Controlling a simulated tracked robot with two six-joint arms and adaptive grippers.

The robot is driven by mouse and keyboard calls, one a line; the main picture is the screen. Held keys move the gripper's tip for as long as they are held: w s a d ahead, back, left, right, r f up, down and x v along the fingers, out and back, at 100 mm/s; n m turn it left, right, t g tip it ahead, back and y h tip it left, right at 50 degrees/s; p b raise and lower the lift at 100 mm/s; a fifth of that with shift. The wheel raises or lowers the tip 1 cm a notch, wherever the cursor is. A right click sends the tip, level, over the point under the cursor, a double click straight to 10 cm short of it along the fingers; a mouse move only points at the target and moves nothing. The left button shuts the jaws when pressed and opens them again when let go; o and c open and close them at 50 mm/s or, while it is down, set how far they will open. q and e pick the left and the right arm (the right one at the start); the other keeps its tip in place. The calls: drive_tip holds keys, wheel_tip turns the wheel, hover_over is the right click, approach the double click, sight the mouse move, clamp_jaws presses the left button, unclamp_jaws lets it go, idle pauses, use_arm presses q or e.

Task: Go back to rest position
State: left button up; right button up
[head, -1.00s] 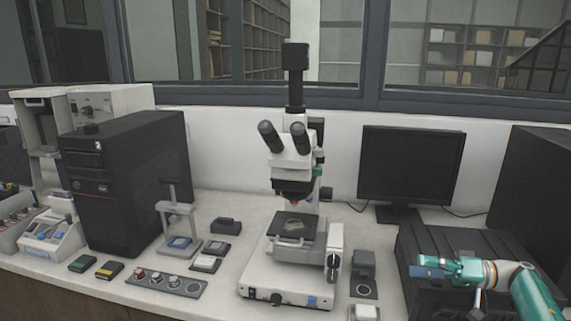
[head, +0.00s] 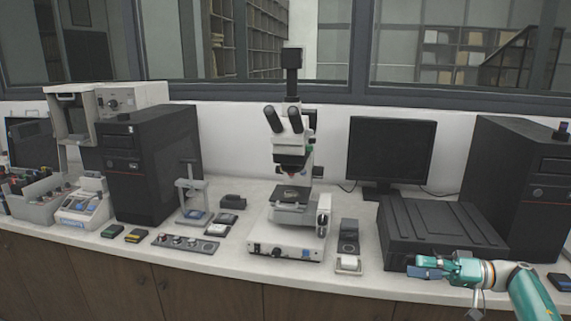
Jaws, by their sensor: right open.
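My right gripper (head: 427,271) is at the lower right of the head view, on the teal arm that comes in from the right. It is open, with nothing visible between its fingers. It is at the counter's front edge, in front of the black ribbed box (head: 440,228). The small mounting press (head: 191,190) stands left of the microscope, with a bluish piece (head: 195,215) on its base. My left gripper is out of view.
The microscope (head: 285,238) stands mid-counter. Left are a black computer tower (head: 150,165), a grey parts bin (head: 40,205) and a strip with round knobs (head: 185,243). A monitor (head: 390,150) and another tower (head: 520,190) stand right.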

drive_tip(key=a+r+g+y, duration=0.2)
drive_tip(key=a+y, duration=0.1)
drive_tip(key=a, duration=0.6)
drive_tip(key=w+a+f+m+t, duration=0.4)
drive_tip(key=a+m+t, duration=0.2)
drive_tip(key=m+t, duration=0.35)
drive_tip(key=s+a+f+m+t+h, duration=0.1)
drive_tip(key=s+a+f+m+h, duration=0.15)
drive_tip(key=f+h, duration=0.55)
drive_tip(key=s+a+f+m+t+h, duration=0.1)
drive_tip(key=f+m+h, duration=0.3)
drive_tip(key=f, duration=0.8)
drive_tip(key=s+f+n+g+h, duration=0.25)
drive_tip(key=s+f+g, duration=0.35)
drive_tip(key=s+f, duration=0.75)
drive_tip(key=s+f+n+g+h, duration=0.1)
drive_tip(key=s+f+n+g, duration=0.1)
drive_tip(key=s, duration=0.8)
drive_tip(key=s+f+n+g+h, duration=0.1)
drive_tip(key=s+n+g, duration=0.4)
drive_tip(key=s, duration=0.6)
drive_tip(key=shift+d+f, duration=0.2)
drive_tip(key=shift+f, duration=0.2)
